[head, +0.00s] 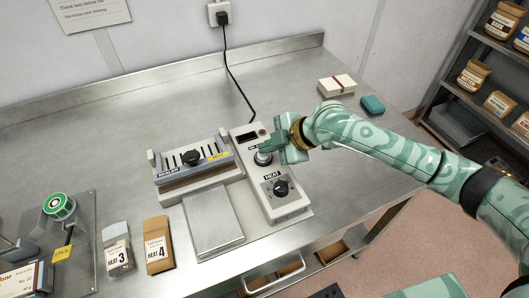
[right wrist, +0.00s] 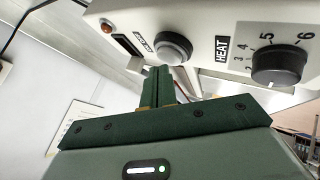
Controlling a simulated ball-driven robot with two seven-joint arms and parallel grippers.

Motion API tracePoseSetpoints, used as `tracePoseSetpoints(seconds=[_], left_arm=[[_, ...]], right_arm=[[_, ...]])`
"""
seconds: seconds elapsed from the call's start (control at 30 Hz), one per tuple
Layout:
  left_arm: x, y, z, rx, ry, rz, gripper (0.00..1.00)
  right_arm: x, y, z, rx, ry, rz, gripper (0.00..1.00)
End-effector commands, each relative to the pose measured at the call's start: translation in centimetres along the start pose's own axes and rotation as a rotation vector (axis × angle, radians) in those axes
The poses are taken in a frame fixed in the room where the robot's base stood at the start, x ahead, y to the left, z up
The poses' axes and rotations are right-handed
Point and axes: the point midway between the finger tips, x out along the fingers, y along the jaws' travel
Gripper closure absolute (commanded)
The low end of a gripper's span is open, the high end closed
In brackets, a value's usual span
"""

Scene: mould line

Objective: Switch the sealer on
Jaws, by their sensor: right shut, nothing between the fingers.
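The sealer (head: 193,167) stands on the steel bench, with a black-knobbed bar across it. Its pale control box (head: 291,206) carries a dark window, a small reddish lamp (right wrist: 106,26), a round grey button (head: 263,158) and a black heat dial (head: 281,187). The lamp looks dull. My right gripper (head: 264,149) is shut and empty, its fingertips right by the button. In the right wrist view its fingers (right wrist: 160,80) point at the button (right wrist: 173,47); I cannot tell whether they touch it. My left gripper is not in view.
A black cord runs from the box to a wall socket (head: 220,14). Packets marked HEAT 3 (head: 117,248) and HEAT 4 (head: 158,245) lie at the front left. A white box (head: 336,85) and a teal item (head: 373,105) lie back right. The back of the bench is clear.

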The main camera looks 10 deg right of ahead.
Motion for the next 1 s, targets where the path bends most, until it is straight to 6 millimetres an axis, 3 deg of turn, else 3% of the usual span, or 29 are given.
tracePoseSetpoints(seconds=[1.0], left_arm=[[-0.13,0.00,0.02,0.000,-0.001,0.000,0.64]], right_arm=[[0.58,-0.47,0.43,0.000,-0.001,-0.001,1.00]])
